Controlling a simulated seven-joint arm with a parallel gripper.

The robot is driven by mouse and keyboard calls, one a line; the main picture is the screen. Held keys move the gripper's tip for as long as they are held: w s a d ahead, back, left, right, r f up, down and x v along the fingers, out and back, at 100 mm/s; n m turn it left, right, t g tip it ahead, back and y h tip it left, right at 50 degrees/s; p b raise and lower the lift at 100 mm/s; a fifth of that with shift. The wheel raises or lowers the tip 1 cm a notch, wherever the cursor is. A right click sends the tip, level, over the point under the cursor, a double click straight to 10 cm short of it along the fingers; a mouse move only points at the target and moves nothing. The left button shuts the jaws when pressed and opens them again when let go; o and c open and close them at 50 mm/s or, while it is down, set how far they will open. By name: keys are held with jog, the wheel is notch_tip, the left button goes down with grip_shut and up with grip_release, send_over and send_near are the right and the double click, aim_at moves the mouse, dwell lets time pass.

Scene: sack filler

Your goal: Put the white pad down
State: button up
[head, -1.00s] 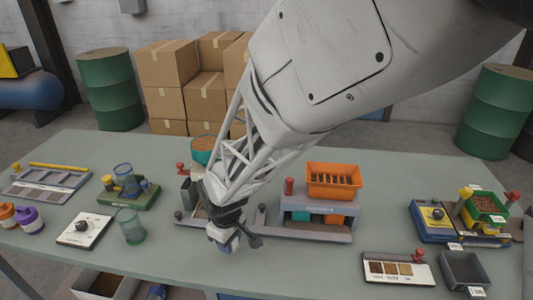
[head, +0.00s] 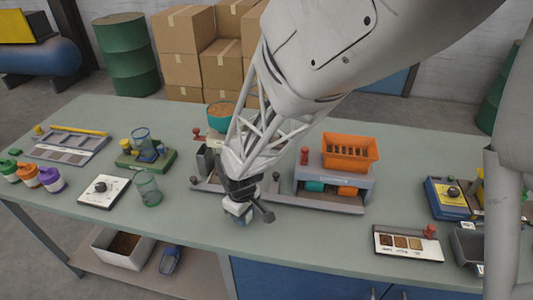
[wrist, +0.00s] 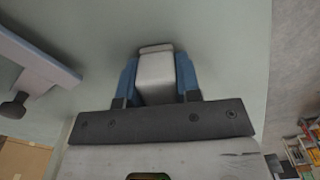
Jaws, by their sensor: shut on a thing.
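The white pad (wrist: 156,72) is a small pale block between the two blue fingers of my gripper (wrist: 157,80) in the wrist view. My gripper is shut on it. In the head view my gripper (head: 240,216) is low over the green table (head: 190,240), near its front edge, and the pad is mostly hidden there. I cannot tell whether the pad touches the tabletop.
A grey stand with an orange bin (head: 350,152) is to the right of my gripper. A clear green cup (head: 148,188) and a white dial plate (head: 103,191) are to the left. A sample card (head: 407,243) lies at front right. Bare tabletop surrounds my gripper at the front.

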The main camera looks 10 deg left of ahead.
jog(key=shift+f, duration=0.1)
jog(key=o, duration=1)
jog(key=shift+c, duration=0.2)
notch_tip(320, 180, up, 12)
jog(key=shift+r, duration=0.1)
dwell(0.7)
